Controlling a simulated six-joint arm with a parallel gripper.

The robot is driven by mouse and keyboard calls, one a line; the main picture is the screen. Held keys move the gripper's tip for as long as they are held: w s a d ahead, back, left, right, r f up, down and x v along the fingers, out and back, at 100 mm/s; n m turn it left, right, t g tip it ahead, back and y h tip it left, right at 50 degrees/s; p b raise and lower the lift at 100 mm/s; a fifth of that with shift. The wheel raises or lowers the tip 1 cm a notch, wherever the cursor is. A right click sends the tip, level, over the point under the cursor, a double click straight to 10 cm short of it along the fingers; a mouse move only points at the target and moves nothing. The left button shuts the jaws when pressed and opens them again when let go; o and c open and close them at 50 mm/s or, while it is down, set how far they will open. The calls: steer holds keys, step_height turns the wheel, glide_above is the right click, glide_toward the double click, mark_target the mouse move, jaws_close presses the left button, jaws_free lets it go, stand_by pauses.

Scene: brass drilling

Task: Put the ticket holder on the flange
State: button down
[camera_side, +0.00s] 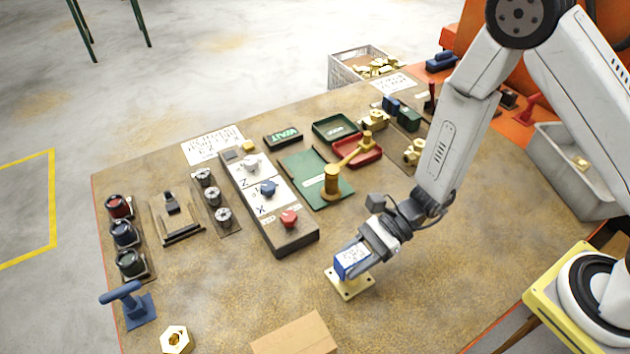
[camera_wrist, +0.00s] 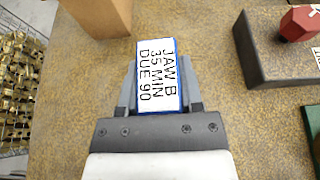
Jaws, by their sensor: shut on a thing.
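The ticket holder is a blue block with a white label; it shows in the side view (camera_side: 351,260) and in the wrist view (camera_wrist: 158,75), where the label reads "JAW B 35 MIN DUE 90". My gripper (camera_side: 366,256) is shut on it, with one finger on each side in the wrist view (camera_wrist: 158,95). A pale yellow square plate with corner holes, which looks like the flange (camera_side: 350,290), lies on the bench directly below the holder in the side view. I cannot tell whether the holder touches it. The plate does not show in the wrist view.
A cardboard box (camera_side: 295,337) stands at the bench's front edge, also in the wrist view (camera_wrist: 102,14). A control box (camera_side: 290,238) with a red knob is behind left. Bench right of the plate is clear.

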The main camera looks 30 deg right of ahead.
steer(key=shift+f, duration=0.15)
steer(key=shift+c, duration=1.2)
jaws_free()
steer(key=v, duration=1.2)
steer(key=shift+s, duration=0.1)
steer(key=s+d+r+n+g+h, duration=0.1)
steer(key=s+d+n+g+h, duration=0.2)
steer(key=s+d+n+h, duration=0.45)
steer(key=w+d+r+n+t+h, duration=0.4)
steer(key=w+r+n+t+h, duration=0.1)
steer(key=n, duration=0.5)
steer(key=shift+w+d+t+h, duration=0.3)
steer(key=shift+w+h, duration=0.15)
steer(key=shift+w, duration=0.5)
